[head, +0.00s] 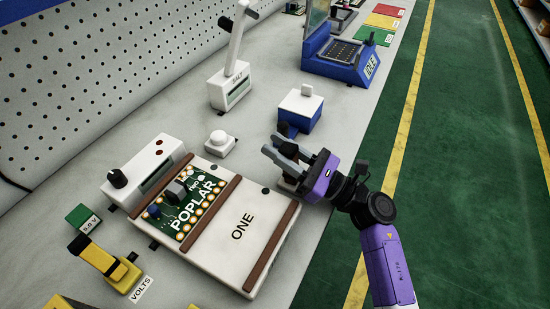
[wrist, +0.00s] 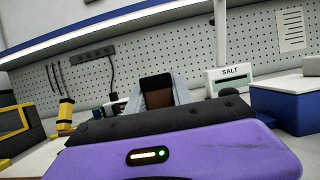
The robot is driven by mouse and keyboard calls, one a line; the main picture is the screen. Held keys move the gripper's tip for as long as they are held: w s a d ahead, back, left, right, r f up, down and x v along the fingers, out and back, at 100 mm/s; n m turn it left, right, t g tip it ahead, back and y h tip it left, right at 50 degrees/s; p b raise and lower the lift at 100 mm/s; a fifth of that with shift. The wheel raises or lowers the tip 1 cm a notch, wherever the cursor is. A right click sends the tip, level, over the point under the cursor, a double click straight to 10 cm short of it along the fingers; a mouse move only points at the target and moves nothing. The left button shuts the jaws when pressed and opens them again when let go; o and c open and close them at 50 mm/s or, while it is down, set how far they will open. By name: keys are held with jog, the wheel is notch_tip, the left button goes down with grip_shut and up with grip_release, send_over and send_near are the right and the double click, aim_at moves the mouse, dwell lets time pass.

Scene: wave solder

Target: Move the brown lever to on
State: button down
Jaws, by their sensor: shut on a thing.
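My gripper (head: 280,153), with grey fingers and a purple body, is right of the board fixture and low over the bench. In the wrist view its fingers are closed on a brown block-like piece (wrist: 157,90) with a darker top, which looks like the brown lever. In the head view the fingers and purple body hide most of that piece.
The SALT device (head: 230,88) has a tall lever. The green floor (head: 460,200) is clear.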

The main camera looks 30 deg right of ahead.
aim_at(296, 160)
jog(key=shift+s+d+r+b, duration=0.1)
jog(key=shift+s+d+b, duration=0.05)
jog(key=shift+b, duration=0.25)
jog(key=c, duration=1.1)
grip_release()
jog(key=shift+s, duration=0.1)
jog(key=shift+s+d+f, duration=0.2)
jog(key=shift+s+f, duration=0.05)
jog(key=b+v, duration=0.1)
jog(key=v, duration=0.3)
jog(key=shift+s+d+f, duration=0.2)
jog(key=shift+f, duration=0.1)
jog(key=s+d, duration=0.2)
jog(key=s, duration=0.1)
jog(key=s+d, duration=0.2)
jog(key=s, duration=0.1)
jog(key=s+d, duration=0.2)
jog(key=s, duration=0.1)
jog(key=shift+s+d+r, duration=0.2)
jog(key=shift+d+r, duration=0.05)
jog(key=shift+d, duration=0.1)
